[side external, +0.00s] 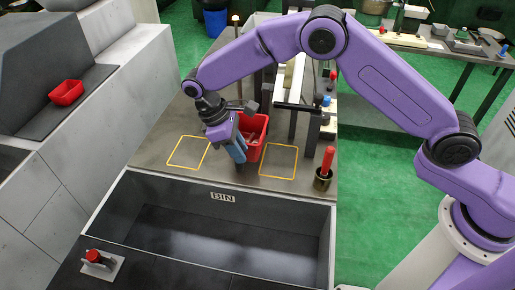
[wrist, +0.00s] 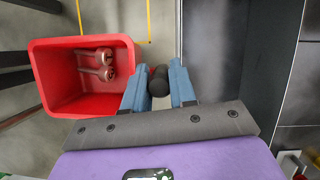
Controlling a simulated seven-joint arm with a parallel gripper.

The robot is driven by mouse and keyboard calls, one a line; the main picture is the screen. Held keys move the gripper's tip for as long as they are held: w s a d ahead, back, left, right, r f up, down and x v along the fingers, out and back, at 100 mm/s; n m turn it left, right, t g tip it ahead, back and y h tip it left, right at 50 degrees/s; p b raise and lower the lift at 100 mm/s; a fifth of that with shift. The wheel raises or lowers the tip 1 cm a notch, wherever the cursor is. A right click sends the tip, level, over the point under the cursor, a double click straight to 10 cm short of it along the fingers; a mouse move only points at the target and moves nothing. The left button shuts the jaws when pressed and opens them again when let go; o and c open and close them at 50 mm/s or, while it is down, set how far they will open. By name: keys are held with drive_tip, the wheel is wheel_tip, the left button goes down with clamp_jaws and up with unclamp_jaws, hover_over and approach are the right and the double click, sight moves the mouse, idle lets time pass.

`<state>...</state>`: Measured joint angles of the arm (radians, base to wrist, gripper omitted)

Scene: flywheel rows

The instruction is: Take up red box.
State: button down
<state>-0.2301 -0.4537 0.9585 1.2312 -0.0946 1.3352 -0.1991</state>
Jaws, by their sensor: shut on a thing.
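The red box (side external: 256,131) is an open tub at the middle of the work table, between two yellow outlines. In the wrist view the red box (wrist: 50,75) lies left of my fingers, with two metal rod-like parts (wrist: 100,65) inside. My gripper (side external: 238,156) is at the box's near left side. In the wrist view my gripper (wrist: 159,88) is shut on a short dark cylinder (wrist: 159,77) beside the box wall, which looks like the box's handle. The left finger hides where it would join. I cannot tell whether the box is clear of the table.
A large grey bin (side external: 223,197) lies in front of the table. Yellow outlines are left (side external: 188,152) and right (side external: 279,161) of the box. A cup with a red-handled tool (side external: 323,178) stands at right. A smaller red tray (side external: 66,92) sits on the left shelf. Dark posts stand behind.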

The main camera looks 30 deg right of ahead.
drive_tip(key=w+a, duration=0.5)
drive_tip(key=a, duration=0.1)
drive_tip(key=shift+a, duration=0.3)
idle(0.4)
drive_tip(key=c, duration=1.4)
unclamp_jaws()
drive_tip(key=shift+c, duration=0.2)
clamp_jaws()
